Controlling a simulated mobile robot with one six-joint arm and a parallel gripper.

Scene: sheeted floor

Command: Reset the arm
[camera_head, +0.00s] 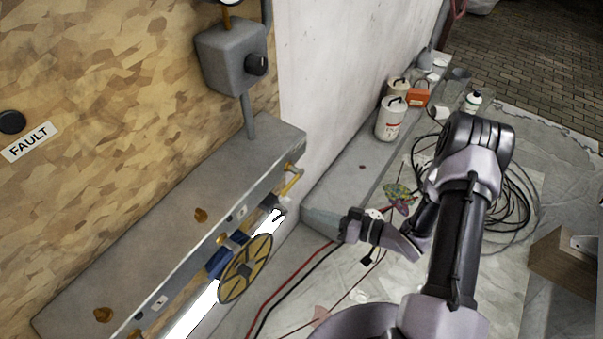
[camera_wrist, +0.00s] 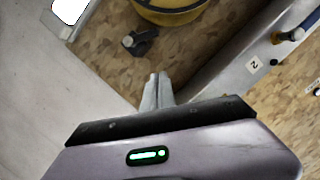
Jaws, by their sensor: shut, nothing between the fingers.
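My gripper shows in the wrist view (camera_wrist: 158,78) with its two pale grey fingers together and nothing between them. In the head view my gripper (camera_head: 350,226) is at the end of my folded arm, near the end of the concrete ledge and to the right of the grey panel unit (camera_head: 200,215). The arm rises from the bottom, bends at the elbow and comes back down and left to the wrist.
A yellow-spoked handwheel (camera_head: 246,268) and a yellow-handled lever (camera_head: 291,181) stick out from the panel. Containers (camera_head: 391,119) stand on the ledge behind. Black cables (camera_head: 515,205) lie on the sheeted floor right of the arm. A wooden box (camera_head: 565,262) stands at the right.

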